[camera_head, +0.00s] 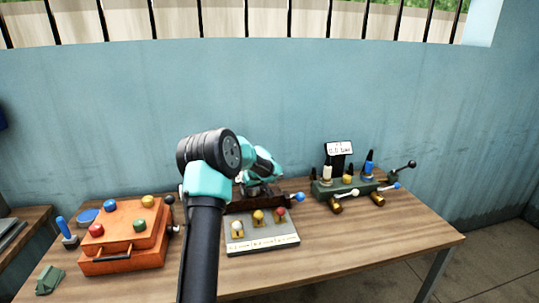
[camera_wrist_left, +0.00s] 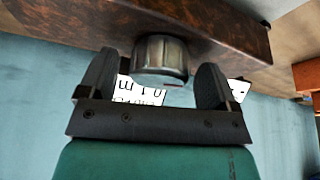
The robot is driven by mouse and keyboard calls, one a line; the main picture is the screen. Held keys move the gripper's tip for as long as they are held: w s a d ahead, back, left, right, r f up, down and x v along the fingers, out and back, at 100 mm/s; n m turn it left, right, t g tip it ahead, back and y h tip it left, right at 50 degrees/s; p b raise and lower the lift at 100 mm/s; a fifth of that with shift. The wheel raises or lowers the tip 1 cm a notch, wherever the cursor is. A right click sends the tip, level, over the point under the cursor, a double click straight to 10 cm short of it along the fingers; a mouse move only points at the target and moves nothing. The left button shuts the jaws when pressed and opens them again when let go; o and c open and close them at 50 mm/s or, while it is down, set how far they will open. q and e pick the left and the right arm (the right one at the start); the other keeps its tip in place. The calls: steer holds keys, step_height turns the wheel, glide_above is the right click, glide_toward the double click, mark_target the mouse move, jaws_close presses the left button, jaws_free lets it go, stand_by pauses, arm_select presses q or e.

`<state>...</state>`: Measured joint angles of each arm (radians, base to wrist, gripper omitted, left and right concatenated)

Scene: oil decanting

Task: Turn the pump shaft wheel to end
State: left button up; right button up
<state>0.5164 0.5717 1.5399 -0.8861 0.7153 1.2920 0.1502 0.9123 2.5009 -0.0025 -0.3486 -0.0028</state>
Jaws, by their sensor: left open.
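In the left wrist view a round grey metal knob (camera_wrist_left: 160,55), which looks like the pump shaft wheel, sticks out from a rusty brown block (camera_wrist_left: 215,25). My left gripper (camera_wrist_left: 160,66) is open, with one finger on each side of the knob and a gap showing at both sides. In the head view my left gripper (camera_head: 258,187) is over the dark brown pump block (camera_head: 270,204) on the table. The wheel itself is hidden there behind my wrist and arm. My right gripper does not show.
The wooden table (camera_head: 400,238) carries an orange box (camera_head: 124,262) with coloured knobs at left, a grey panel (camera_head: 262,245) with three coloured knobs in front, and a green valve unit (camera_head: 345,188) with levers and a display at right. A blue-ended lever (camera_head: 298,197) sticks out beside the pump block.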

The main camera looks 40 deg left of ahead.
arm_select(q)
steer(key=n, duration=0.2)
steer(key=n+g, duration=0.1)
steer(key=n, duration=0.1)
steer(key=shift+w+g, duration=0.15)
steer(key=shift+g, duration=0.15)
steer(key=n+g, duration=0.1)
steer(key=n, duration=0.3)
steer(key=shift+g, duration=0.3)
steer(key=v, duration=1.8)
steer(key=shift+a+r, duration=0.2)
steer(key=shift+r, duration=0.05)
steer(key=shift+w+m, duration=0.1)
steer(key=shift+m, duration=0.2)
steer(key=m+t+h, duration=0.1)
steer(key=m+h, duration=0.2)
steer(key=m, duration=0.3)
glide_above(258, 188)
steer(key=a+m, duration=0.1)
steer(key=a+m+h, duration=0.1)
steer(key=m, duration=0.1)
steer(key=shift+s+a+t, duration=0.1)
steer(key=shift+s+t, duration=0.3)
steer(key=shift+f, duration=0.1)
